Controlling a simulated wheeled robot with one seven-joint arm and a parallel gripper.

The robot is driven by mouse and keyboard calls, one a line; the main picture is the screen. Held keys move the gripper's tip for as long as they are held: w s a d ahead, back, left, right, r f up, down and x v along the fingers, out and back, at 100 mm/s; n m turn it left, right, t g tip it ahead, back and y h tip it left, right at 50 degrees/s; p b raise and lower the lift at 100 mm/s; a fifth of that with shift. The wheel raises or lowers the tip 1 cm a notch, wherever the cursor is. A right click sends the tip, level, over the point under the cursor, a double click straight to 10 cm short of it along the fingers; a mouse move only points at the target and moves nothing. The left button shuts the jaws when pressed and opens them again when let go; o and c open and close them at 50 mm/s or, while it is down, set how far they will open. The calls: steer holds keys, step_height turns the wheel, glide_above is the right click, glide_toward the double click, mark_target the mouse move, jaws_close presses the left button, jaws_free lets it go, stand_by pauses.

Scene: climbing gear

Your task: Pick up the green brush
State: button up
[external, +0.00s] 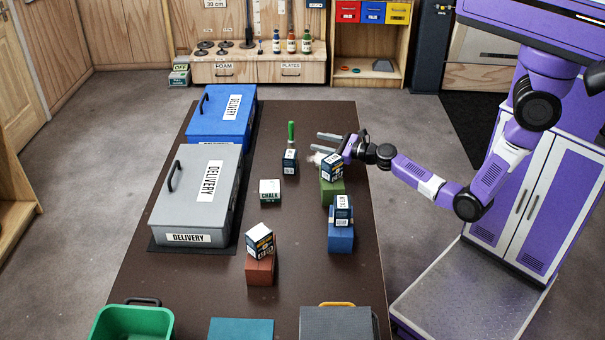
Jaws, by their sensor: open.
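The green brush (291,131) stands upright on the dark table, toward its far end; only its green upper part shows clearly, just behind a small dark box (290,162). My gripper (324,145) is to the right of the brush, apart from it. Its two fingers are spread and point left toward the brush. It is empty. The wrist is close to a dark box (332,166) on a green block, and a pale thing near the fingers is too small to make out.
A white chalk box (270,191) lies nearer on the table (205,290). Blue (222,116) and grey (197,194) delivery boxes line the left side. Boxes sit on a blue block (340,239) and a red block (260,271). A green bin (132,322) is at the near left.

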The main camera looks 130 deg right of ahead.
mark_target(291, 140)
steer(key=w+d+m, duration=0.1)
steer(key=w+d+r+m, duration=0.1)
steer(key=d, duration=0.1)
steer(key=shift+w+d, duration=0.2)
steer(key=shift+d, duration=0.05)
steer(key=shift+b+x, duration=1.3)
steer(key=shift+x, duration=2.45)
jaws_close()
